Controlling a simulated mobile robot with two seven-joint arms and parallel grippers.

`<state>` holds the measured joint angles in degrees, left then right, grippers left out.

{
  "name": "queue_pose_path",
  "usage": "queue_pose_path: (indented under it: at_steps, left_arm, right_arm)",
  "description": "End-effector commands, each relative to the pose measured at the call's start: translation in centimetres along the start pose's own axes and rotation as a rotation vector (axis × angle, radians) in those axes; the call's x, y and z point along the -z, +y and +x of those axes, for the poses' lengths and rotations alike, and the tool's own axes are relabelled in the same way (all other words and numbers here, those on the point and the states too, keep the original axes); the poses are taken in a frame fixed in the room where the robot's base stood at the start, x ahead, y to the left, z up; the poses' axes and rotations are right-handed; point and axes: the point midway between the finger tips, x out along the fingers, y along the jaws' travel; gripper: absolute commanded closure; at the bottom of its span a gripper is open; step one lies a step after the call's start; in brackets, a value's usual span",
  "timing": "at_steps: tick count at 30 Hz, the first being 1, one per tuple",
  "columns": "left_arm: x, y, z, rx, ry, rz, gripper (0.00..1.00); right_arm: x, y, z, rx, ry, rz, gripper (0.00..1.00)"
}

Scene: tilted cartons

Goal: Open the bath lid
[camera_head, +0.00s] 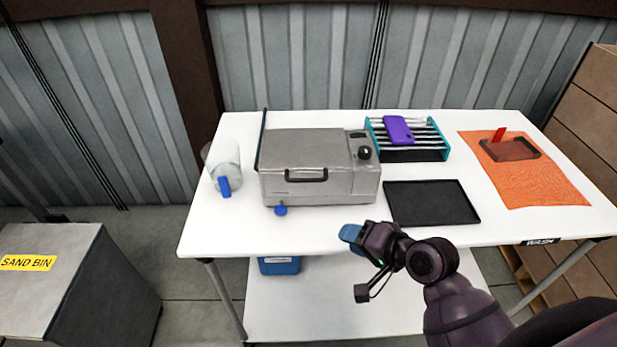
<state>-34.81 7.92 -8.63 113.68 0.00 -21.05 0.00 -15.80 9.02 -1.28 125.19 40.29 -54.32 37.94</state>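The bath (325,192) is a grey metal box on the white table, left of the middle. Its flat lid (308,149) lies closed on top. A dark handle (306,175) sits at the lid's front edge. A black knob (364,153) is on the bath's right part, and a blue tap (281,210) is low at the front. My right gripper (352,262) is in front of the table's front edge, to the right of and nearer than the bath, touching nothing that I can see. Its finger opening is hard to make out. My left gripper is out of view.
A clear jug (223,168) with a blue handle stands left of the bath. A black tray (431,203) lies right of it, with a teal rack (407,154) holding a purple item (398,130) behind. An orange mat (546,188) is far right. A blue container (279,266) stands below.

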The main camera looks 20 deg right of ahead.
Motion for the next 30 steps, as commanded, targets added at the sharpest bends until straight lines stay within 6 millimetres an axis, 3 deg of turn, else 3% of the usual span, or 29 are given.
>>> queue_pose_path:
  at_steps: [3, 9, 17, 30]
  left_arm:
    - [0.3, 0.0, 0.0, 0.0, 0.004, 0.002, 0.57]
    - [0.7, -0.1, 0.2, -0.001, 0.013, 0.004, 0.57]
    - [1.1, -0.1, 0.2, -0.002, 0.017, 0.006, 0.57]
    - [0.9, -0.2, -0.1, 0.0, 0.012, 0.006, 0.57]
  right_arm:
    - [2.9, -2.8, 1.5, 0.167, 0.028, 0.223, 0.63]
    - [5.6, -5.1, 2.3, 0.32, 0.041, 0.447, 0.63]
    - [6.2, -6.0, 3.9, 0.343, 0.041, 0.481, 0.63]
    - [7.0, -8.1, 10.6, 0.34, 0.04, 0.479, 0.63]
